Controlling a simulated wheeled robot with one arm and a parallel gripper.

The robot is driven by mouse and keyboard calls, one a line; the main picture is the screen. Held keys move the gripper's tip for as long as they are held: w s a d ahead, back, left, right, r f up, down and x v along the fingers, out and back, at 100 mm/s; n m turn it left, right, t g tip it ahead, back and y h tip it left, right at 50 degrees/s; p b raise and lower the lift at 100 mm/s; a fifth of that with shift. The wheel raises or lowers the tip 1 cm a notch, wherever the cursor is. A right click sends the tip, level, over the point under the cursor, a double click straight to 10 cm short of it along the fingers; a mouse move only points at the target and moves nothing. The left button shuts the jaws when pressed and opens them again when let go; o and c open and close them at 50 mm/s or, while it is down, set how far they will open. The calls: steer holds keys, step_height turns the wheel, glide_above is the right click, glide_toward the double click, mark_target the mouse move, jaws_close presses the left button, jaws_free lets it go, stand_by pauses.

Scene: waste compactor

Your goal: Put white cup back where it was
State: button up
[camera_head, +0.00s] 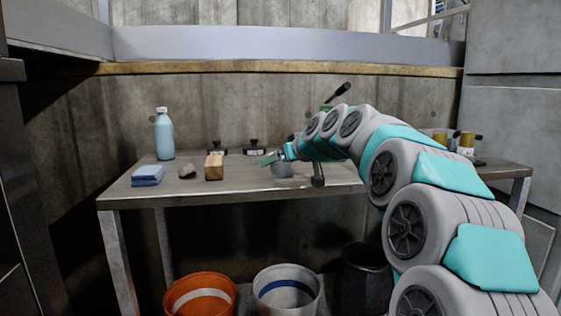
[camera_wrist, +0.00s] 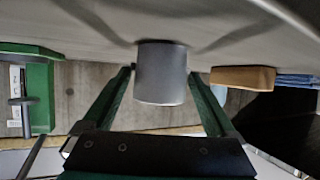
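The cup (camera_head: 281,168), light grey in this light, is upright at the right-centre of the metal table (camera_head: 240,189). In the wrist view, which looks upside down, the cup (camera_wrist: 161,75) appears to stand on the table surface. My gripper (camera_head: 276,158) is low beside the cup, reaching in from the right. The far side of the cup is hidden.
A wooden block (camera_head: 214,167), stone (camera_head: 187,171), blue cloth stack (camera_head: 147,175) and blue bottle (camera_head: 164,134) stand left of the cup. Black clamps (camera_head: 254,148) sit behind. Yellow cans (camera_head: 466,142) are at right. Orange (camera_head: 200,294) and white (camera_head: 287,291) bins stand below.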

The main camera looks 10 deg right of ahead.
steer(key=shift+o, duration=0.3)
steer(key=shift+r, duration=0.1)
steer(key=shift+s+r, duration=0.1)
steer(key=shift+r, duration=0.05)
steer(key=v, duration=1.1)
steer(key=shift+s+d+r, duration=0.15)
steer(key=shift+s+d, duration=0.05)
steer(key=shift+s, duration=0.1)
steer(key=s+a+f+g+h, duration=0.1)
steer(key=s+a+f+g, duration=0.3)
steer(key=s+f, duration=0.65)
steer(key=s+a+f+g, duration=0.4)
steer(key=s+f, duration=0.6)
steer(key=f, duration=0.2)
steer(key=s+d+f+m+g+h, duration=0.1)
steer(key=s+d+f+m+g, duration=0.1)
steer(key=s+f, duration=0.5)
steer(key=s+d+f+m+g+h, duration=0.1)
steer(key=s+f+g, duration=0.3)
steer(key=s, duration=1.3)
step_height(320, 180, down, 3)
steer(key=shift+d+f+m+h, duration=0.1)
steer(key=shift+d+m+h, duration=0.3)
steer(key=shift+d+h, duration=0.25)
